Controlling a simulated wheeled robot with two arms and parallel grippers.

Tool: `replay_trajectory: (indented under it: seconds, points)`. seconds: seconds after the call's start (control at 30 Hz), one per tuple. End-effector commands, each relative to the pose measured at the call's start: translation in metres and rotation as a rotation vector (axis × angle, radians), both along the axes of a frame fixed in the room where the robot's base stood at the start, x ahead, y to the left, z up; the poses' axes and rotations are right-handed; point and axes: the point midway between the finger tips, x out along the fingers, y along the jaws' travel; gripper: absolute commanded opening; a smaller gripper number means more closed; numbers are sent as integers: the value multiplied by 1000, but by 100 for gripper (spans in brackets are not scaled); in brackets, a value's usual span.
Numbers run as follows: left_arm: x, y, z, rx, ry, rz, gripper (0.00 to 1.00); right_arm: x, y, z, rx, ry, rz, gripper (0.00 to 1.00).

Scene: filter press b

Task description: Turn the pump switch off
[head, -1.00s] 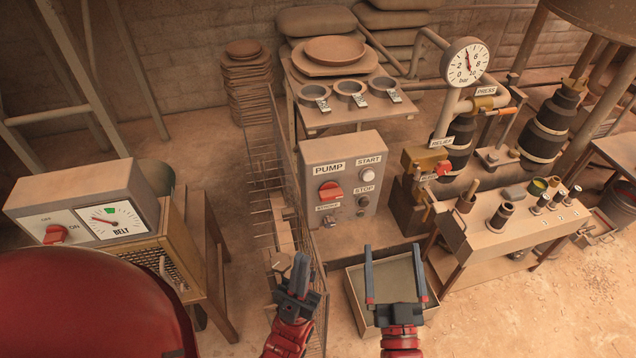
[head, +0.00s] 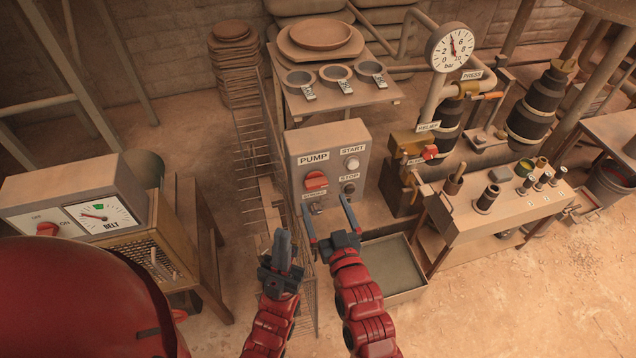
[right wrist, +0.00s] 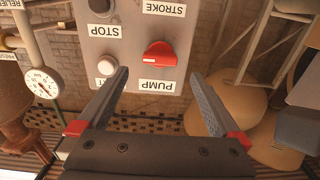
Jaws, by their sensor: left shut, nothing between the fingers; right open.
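The pump switch is a red rotary knob (head: 316,180) on the grey control box (head: 331,140), under the PUMP label. The box also has a white START button (head: 352,164) and a dark STOP button (head: 349,189). My right gripper (head: 328,218) is open and empty, in front of the box's lower part. In the right wrist view the knob (right wrist: 160,54) appears upside down, beyond and between the open fingers (right wrist: 160,82), not touching them. My left gripper (head: 281,243) is shut and empty, left of the right one, near the wire fence.
A wire mesh fence (head: 250,150) stands left of the box. A grey tray (head: 395,262) lies on the floor at right. A bench with pots (head: 490,215) and a relief valve (head: 429,152) are further right. A belt panel (head: 85,205) stands at left.

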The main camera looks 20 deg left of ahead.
Motion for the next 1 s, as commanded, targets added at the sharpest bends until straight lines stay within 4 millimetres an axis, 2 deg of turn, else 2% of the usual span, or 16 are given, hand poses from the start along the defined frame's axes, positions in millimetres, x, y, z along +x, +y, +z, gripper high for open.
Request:
replay_trajectory:
  seconds: [0.1,0.3,0.5,0.77,0.87,1.0]
  points:
    - [0,0,8,0,0,0,0,21,14,4,2,-3,-1,100]
    - [0,0,14,0,0,0,0,43,29,2,1,-1,-1,100]
    - [0,0,16,0,0,0,0,53,35,1,1,-1,-1,100]
    - [0,0,16,0,0,0,0,53,35,0,1,-2,-1,100]
    - [0,0,16,0,0,0,0,53,35,0,1,-2,-1,86]
    - [0,0,16,0,0,0,0,53,35,0,1,-2,-1,60]
